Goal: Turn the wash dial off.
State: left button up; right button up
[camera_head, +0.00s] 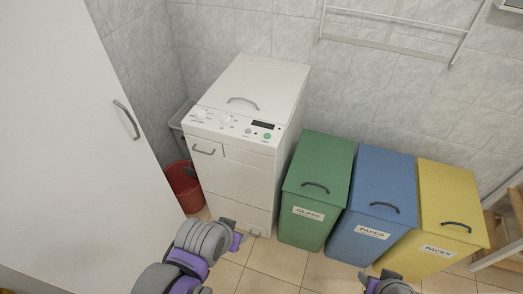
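The white washing machine (240,180) stands against the tiled wall, with its control panel (238,125) along the top front edge. A pale round dial (229,119) shows on the panel; its setting is too small to read. A dark display and two small buttons, one of them green, sit to its right. My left gripper (236,236) is low in front of the machine, well below the panel; its fingers are too small to judge. My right gripper (387,277) is partly visible at the bottom edge, in front of the blue and yellow bins, far from the dial.
Green (318,165), blue (376,185) and yellow (452,200) lidded bins stand right of the machine. A red bucket (184,188) is on its left, beside a large white cabinet door (60,140). A towel rack (390,40) hangs above. Some tiled floor (275,262) is clear in front.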

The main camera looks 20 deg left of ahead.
aim_at(200, 113)
jog(key=u, duration=1.25)
